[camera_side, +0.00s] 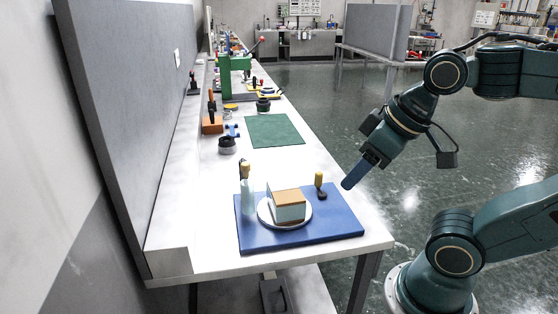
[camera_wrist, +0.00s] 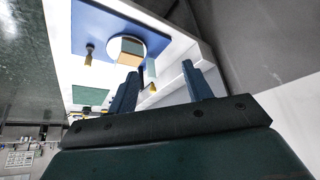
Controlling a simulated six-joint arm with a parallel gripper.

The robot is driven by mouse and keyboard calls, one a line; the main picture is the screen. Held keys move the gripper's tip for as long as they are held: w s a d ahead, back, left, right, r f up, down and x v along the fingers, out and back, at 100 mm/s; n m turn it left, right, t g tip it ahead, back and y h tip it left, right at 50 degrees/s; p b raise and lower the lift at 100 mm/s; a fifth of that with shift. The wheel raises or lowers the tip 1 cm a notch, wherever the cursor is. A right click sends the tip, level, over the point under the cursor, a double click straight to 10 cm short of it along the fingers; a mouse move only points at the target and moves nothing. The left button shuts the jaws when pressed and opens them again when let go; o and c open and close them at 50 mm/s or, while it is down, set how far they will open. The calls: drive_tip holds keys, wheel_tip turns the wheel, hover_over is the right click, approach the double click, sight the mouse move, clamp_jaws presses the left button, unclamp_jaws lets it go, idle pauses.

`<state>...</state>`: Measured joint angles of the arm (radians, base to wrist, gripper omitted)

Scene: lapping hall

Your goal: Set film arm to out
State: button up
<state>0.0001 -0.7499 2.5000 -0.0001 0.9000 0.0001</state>
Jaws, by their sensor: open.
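No part is clearly marked as the film arm. On the blue board (camera_side: 345,224) stands a short dark lever with a yellow knob (camera_side: 319,179), right of a white round plate (camera_side: 267,219). The plate bears a pale block with a brown top (camera_side: 288,198). A pale upright piece with a yellow top (camera_side: 247,195) stands left of it. In the wrist view the yellow-ended lever (camera_wrist: 88,58) lies left of the block (camera_wrist: 131,47). My gripper (camera_side: 350,183) is open and empty, above and right of the board; its two fingers show in the wrist view (camera_wrist: 160,69).
A green mat (camera_side: 273,130) lies farther back on the white bench (camera_side: 190,190). A dark round pot (camera_side: 227,145), an orange block (camera_side: 212,125) and a green machine (camera_side: 228,75) stand beyond or beside it. A grey panel (camera_side: 120,100) runs along the left. The bench's front right corner is clear.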

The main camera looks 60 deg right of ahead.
drive_tip(key=c, duration=0.6)
drive_tip(key=shift+w+r, duration=0.15)
drive_tip(key=shift+w, duration=0.1)
drive_tip(key=c, duration=0.4)
drive_tip(key=shift+w+r, duration=0.1)
drive_tip(key=shift+w, duration=0.2)
clamp_jaws()
drive_tip(key=w+d+r+n+g, duration=0.1)
drive_tip(key=w+d+n, duration=0.25)
drive_tip(key=w, duration=0.85)
drive_tip(key=w+d+f+n+y, duration=0.2)
drive_tip(key=w+d+f, duration=0.2)
drive_tip(key=w+d, duration=0.5)
drive_tip(key=shift+w+d+f+g, duration=0.15)
drive_tip(key=shift+w+d+g, duration=0.2)
drive_tip(key=shift+d, duration=0.3)
